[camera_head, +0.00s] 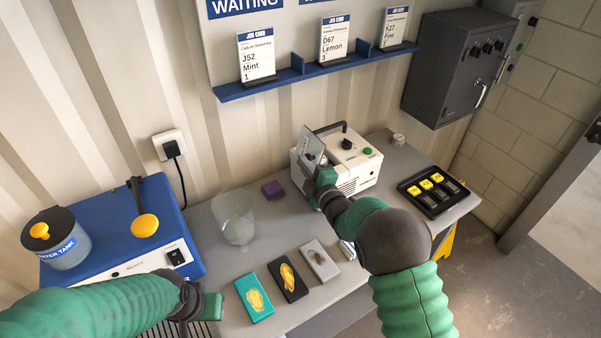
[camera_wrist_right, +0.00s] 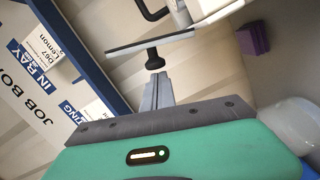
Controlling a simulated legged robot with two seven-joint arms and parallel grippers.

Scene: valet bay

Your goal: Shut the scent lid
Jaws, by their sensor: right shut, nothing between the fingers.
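The scent unit is a white box (camera_head: 350,168) with a black carry handle, a black knob and a green button, standing at the back of the bench. Its lid, a flat grey panel (camera_head: 311,146), stands raised at the box's left end. In the wrist view the lid (camera_wrist_right: 150,42) shows nearly edge-on, with a black knob (camera_wrist_right: 155,60) on its near side. My right gripper (camera_wrist_right: 157,85) is shut and empty, its tips close to that knob; I cannot tell if they touch. My left gripper (camera_head: 212,305) is low at the front left; its fingers are unclear.
A blue machine (camera_head: 120,235) with a water tank (camera_head: 62,245) stands left. A clear beaker (camera_head: 234,218), a purple block (camera_head: 272,190) and several small cards lie on the bench. A black tray (camera_head: 433,192) is right. A blue shelf (camera_head: 315,68) with cards hangs above.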

